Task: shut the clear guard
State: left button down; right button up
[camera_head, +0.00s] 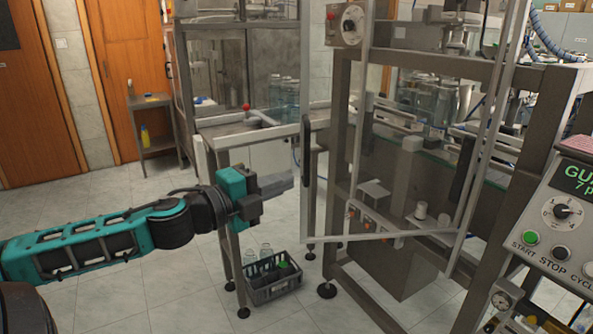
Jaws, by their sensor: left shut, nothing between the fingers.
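The clear guard (308,215) is a see-through panel in a thin grey metal frame on the front of the machine. It stands open at an angle, its left upright and bottom bar swung out from the machine frame. A long black handle (306,150) sits on its left upright. My left gripper (288,182) is shut and empty, its fingers pointing right, just left of that upright and below the handle's middle. A small gap seems to show between the fingertips and the upright; contact is hard to tell. My right gripper is not in view.
A control panel (560,212) with a green START button stands at the right. A grey crate with bottles (272,290) is on the floor below my left gripper. A side table (225,135) adjoins the machine. The tiled floor at left is clear.

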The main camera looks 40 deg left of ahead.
pick_arm(q)
jog(key=w+a+b, duration=0.1)
jog(key=w+b, duration=0.1)
jog(key=w, duration=0.5)
jog(key=shift+a, duration=0.15)
dwell(0.7)
